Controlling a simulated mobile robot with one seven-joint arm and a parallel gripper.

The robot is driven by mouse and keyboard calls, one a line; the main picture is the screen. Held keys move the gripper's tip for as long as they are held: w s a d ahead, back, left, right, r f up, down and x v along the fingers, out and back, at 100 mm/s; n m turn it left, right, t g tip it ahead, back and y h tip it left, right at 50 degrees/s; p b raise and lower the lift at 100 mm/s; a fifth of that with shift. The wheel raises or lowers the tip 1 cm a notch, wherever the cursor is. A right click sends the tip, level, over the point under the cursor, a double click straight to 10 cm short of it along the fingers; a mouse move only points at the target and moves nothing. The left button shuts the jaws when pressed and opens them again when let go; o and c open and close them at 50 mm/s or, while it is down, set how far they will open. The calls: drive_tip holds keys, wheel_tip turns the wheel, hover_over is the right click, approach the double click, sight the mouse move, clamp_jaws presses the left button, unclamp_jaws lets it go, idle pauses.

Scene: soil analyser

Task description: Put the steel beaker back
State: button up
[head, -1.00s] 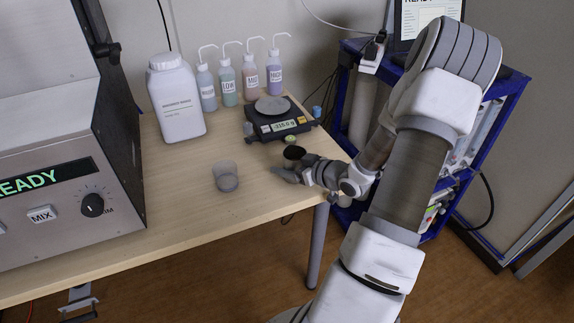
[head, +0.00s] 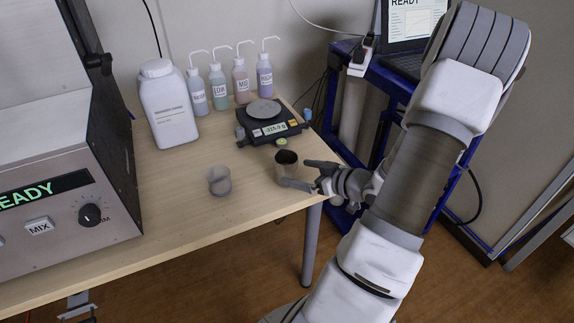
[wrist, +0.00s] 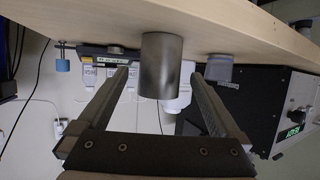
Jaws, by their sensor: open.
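The steel beaker (head: 287,172) stands upright on the table near its front right edge. In the wrist view the steel beaker (wrist: 161,66) is upside down in the picture, between the two finger lines. My gripper (head: 304,174) is open, just right of the beaker. One finger reaches the beaker's lower front side in the head view, the other is behind its right side. In the wrist view my gripper (wrist: 160,76) shows a gap on each side of the beaker. The beaker's inside looks dark.
A grey translucent cup (head: 219,181) stands left of the beaker. The analyser (head: 70,200) fills the left. The table's front middle is clear.

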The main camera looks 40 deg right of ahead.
sight(295, 171)
drive_tip(key=shift+v, duration=1.7)
